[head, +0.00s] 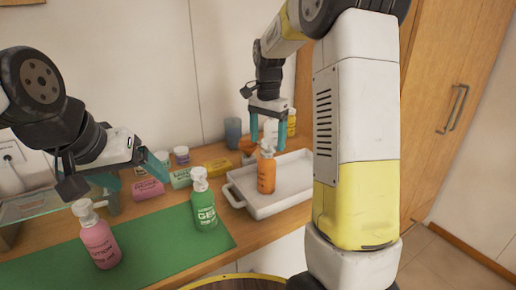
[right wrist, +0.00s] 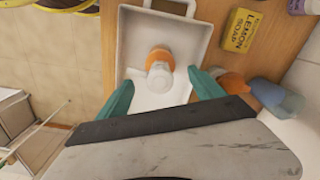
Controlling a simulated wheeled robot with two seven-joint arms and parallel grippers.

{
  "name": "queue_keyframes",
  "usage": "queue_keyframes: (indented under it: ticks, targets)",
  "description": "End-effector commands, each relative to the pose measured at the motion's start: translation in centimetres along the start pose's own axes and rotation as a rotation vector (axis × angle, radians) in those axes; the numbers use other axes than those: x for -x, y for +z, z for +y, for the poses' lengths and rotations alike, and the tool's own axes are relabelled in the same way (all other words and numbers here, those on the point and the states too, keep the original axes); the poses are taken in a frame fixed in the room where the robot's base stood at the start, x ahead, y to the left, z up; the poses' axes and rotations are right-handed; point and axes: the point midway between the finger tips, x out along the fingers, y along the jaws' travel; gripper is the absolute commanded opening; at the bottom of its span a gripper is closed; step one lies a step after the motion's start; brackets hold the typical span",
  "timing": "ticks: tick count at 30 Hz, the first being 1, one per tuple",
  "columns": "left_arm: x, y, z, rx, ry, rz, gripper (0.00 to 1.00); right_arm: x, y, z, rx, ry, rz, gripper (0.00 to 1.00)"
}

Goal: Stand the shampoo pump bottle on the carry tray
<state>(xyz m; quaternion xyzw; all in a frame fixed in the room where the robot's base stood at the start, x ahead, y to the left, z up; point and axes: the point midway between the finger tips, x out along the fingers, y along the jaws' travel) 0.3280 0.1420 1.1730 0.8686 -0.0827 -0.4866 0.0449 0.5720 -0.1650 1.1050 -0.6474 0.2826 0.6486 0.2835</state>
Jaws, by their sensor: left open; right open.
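An orange pump bottle (head: 267,175) with a white pump top stands upright on the white carry tray (head: 290,200). Its label is too small to read, so I cannot confirm that it is the shampoo. My right gripper (head: 268,133) is open above the bottle's pump top. In the right wrist view the orange bottle (right wrist: 160,58) is on the tray floor (right wrist: 160,98), beyond the open fingers (right wrist: 163,92) and not gripped. My left gripper (head: 134,180) is open and empty at the left, above the counter near the pink pump bottle (head: 100,243).
A green pump bottle (head: 204,205) marked GEL stands on the green mat (head: 165,245), left of the tray. Small boxes, including a yellow one (head: 217,167), and jars line the back. A blue cup (head: 233,132) stands behind. The right part of the tray is bare.

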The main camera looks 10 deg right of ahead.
Motion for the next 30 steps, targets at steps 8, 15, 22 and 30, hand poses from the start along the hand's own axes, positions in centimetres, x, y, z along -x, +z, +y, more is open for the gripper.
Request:
queue_keyframes:
  ticks: [8, 15, 22, 30]
  targets:
    - [0.0, 0.0, 0.0, 0.000, 0.000, 0.000, 0.81, 4.9, 0.0, -0.1, 0.000, -0.002, 0.002, 0.77]
    - [0.0, 0.0, 0.0, 0.000, 0.000, 0.000, 0.81, 6.8, 0.7, 0.9, 0.036, -0.029, 0.004, 0.77]
    - [0.0, 0.0, 0.0, 0.000, 0.000, 0.000, 0.81, 9.3, 5.0, 5.4, 0.248, -0.176, 0.056, 0.77]
    - [0.0, 0.0, 0.0, 0.000, 0.000, 0.000, 0.81, 9.8, 11.6, 11.2, 0.549, -0.329, 0.208, 0.77]
